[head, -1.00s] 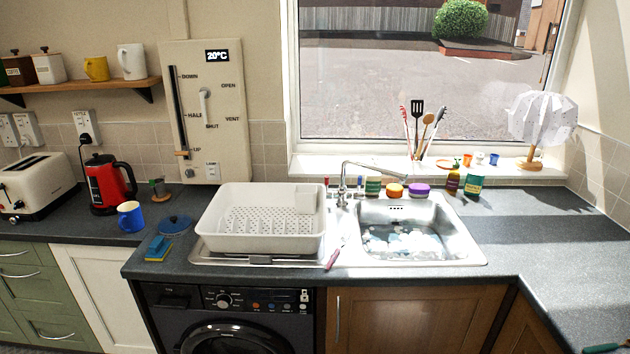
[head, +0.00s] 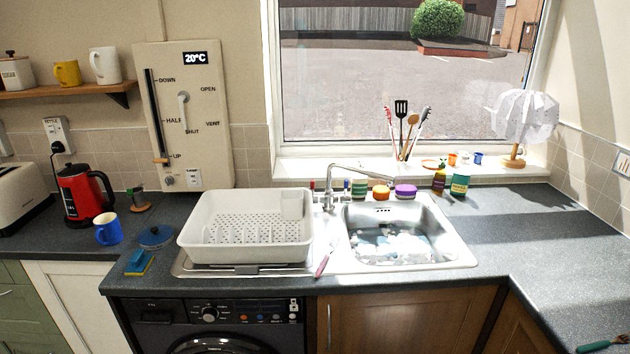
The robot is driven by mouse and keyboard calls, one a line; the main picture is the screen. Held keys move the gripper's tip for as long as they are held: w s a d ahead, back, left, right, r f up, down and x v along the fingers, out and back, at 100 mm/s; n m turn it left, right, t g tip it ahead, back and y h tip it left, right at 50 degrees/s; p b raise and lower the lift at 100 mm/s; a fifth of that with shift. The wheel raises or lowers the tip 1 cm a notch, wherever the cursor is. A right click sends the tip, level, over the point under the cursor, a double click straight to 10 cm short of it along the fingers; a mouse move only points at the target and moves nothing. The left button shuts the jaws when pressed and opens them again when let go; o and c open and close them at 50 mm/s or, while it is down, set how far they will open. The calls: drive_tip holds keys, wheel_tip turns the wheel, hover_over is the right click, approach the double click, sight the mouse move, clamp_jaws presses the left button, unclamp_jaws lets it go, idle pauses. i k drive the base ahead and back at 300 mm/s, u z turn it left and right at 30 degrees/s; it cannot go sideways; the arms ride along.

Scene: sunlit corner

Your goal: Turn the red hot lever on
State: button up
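The chrome tap (head: 330,172) stands behind the sink, its spout reaching right over the bowl. A small red lever (head: 312,185) sits at the left of the tap's base, and a small blue lever (head: 334,184) is close to the right. Both are too small to tell exactly how they are turned. I see no clear stream of water from the spout. The steel sink (head: 440,255) holds water with pale foam or items in it. My gripper is not in view.
A white dish rack (head: 245,250) stands left of the tap. Pots (head: 381,192) and bottles (head: 460,184) line the sink's back edge. The worktop (head: 540,240) right of the sink is mostly clear.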

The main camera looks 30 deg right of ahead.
sight(315, 198)
drive_tip(key=u, duration=0.1)
drive_tip(key=i, duration=0.7)
drive_tip(key=u, duration=1.25)
drive_tip(key=k, duration=0.6)
drive_tip(key=z, duration=0.05)
drive_tip(key=i, duration=0.25)
drive_tip(key=u, duration=0.1)
